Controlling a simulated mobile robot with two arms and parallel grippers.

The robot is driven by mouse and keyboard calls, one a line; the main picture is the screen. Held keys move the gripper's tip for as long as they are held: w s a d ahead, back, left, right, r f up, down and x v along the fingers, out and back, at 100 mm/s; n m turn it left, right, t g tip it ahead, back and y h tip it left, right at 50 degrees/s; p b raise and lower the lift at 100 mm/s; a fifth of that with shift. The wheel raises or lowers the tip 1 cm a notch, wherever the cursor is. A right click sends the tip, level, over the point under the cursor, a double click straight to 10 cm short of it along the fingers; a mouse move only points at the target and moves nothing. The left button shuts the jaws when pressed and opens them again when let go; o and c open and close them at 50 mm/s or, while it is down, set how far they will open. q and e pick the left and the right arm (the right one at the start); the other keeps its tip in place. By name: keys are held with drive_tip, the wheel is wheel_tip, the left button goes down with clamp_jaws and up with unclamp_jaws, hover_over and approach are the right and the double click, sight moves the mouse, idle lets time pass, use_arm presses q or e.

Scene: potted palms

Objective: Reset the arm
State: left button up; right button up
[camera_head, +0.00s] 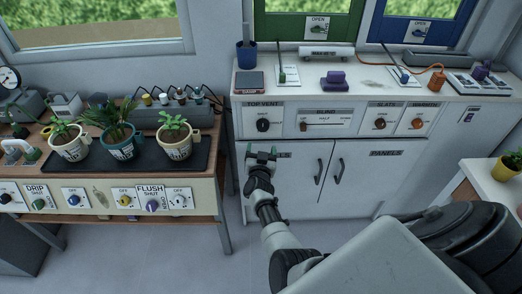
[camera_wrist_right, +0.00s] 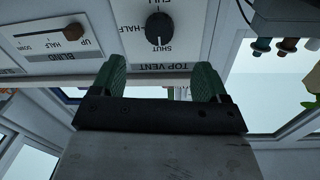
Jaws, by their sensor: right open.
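My right gripper (camera_head: 262,154) is in front of the white cabinet, just below the drawer-height panel with the top vent knob (camera_head: 263,125). In the right wrist view the gripper (camera_wrist_right: 164,80) has its two green fingers apart with nothing between them. The top vent knob (camera_wrist_right: 158,29) shows beyond the fingertips in that view, and the gripper is apart from it. The right arm (camera_head: 281,240) reaches forward from the bottom of the head view. My left gripper is not in view.
The panel holds the blind slider (camera_head: 303,123) and more knobs (camera_head: 417,123). The white counter (camera_head: 365,88) above carries several small items. Cabinet doors (camera_head: 355,175) are shut. The grey floor (camera_head: 185,255) is clear.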

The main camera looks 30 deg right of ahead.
drive_tip(key=s+a+f+n+g+y, duration=0.2)
drive_tip(key=s+a+f+n+y, duration=0.25)
drive_tip(key=s+f, duration=0.6)
drive_tip(key=s+a+f+n+g+y, duration=0.35)
drive_tip(key=s+a+f, duration=0.3)
drive_tip(key=f, duration=0.65)
drive_tip(key=s+f+n+g, duration=0.1)
drive_tip(key=s+f, duration=0.3)
drive_tip(key=s, duration=0.8)
drive_tip(key=s+a+f+n+g+y, duration=0.1)
drive_tip(key=s+f+g, duration=0.3)
drive_tip(key=s, duration=0.8)
drive_tip(key=s+a+f+n+g+y, duration=0.1)
drive_tip(key=s+f+g, duration=0.2)
drive_tip(key=s, duration=0.9)
wheel_tip(320, 180, down, 2)
drive_tip(key=shift+s+n, duration=0.3)
drive_tip(key=shift+c, duration=0.4)
